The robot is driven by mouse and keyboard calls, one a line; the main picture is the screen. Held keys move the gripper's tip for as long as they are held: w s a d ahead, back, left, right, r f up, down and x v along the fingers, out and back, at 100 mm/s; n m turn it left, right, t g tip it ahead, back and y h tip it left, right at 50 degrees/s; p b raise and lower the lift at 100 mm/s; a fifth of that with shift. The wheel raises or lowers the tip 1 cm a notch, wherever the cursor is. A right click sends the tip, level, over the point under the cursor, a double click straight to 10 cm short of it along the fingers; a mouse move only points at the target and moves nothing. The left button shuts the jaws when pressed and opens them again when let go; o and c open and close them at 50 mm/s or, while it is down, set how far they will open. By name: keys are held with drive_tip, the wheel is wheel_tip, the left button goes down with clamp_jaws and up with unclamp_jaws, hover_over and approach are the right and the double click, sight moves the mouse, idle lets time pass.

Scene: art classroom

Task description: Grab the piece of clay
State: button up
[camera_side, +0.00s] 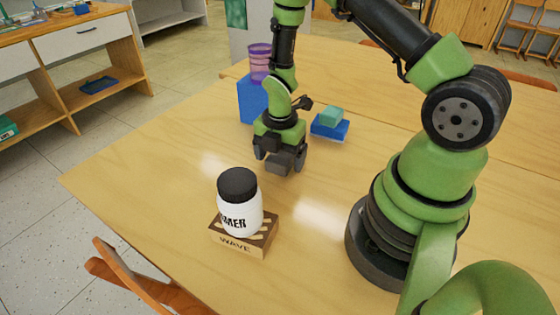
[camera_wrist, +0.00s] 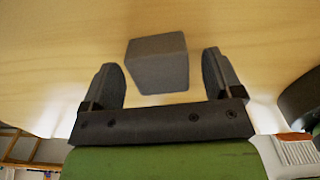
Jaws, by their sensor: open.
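The piece of clay is a grey, roughly cube-shaped block (camera_wrist: 158,64). In the wrist view it lies between the two dark fingers of my gripper (camera_wrist: 161,68), with a visible gap on each side. In the side view the clay (camera_side: 283,162) shows low between the fingers, close to the table, partly hidden by them. My gripper (camera_side: 280,158) points down and is open around the clay, not closed on it.
A white jar (camera_side: 241,214) with a black lid stands on a wooden WAVE block (camera_side: 236,248) in front of my gripper. Behind are a blue box (camera_side: 252,100), purple cups (camera_side: 259,62), and a teal block (camera_side: 331,116) on a blue one (camera_side: 329,131). The left tabletop is clear.

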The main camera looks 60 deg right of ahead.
drive_tip(key=shift+f, duration=0.35)
drive_tip(key=c, duration=1.1)
drive_tip(key=shift+r, duration=0.1)
